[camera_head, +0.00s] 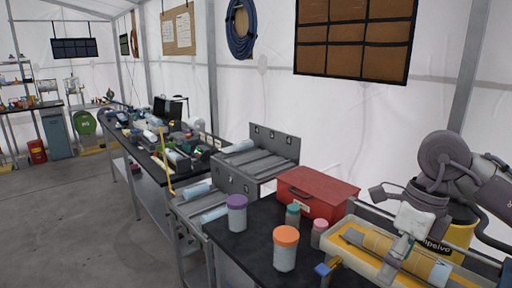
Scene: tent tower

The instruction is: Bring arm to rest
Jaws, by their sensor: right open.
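My right arm comes in from the right edge, and my right gripper (405,238) points down over a pale tray (346,222) at the lower right. The gripper is open. A tan and light-blue cylinder (382,243) lies in the tray, just below and behind the fingers. I cannot tell whether the fingers touch it. My left gripper is not in view.
A black worktop holds a jar with an orange lid (285,250), a jar with a purple lid (237,215), two smaller jars and a red toolbox (318,195). A grey rack (258,165) stands behind. A cluttered bench (150,150) runs back left; the grey floor (70,220) is clear.

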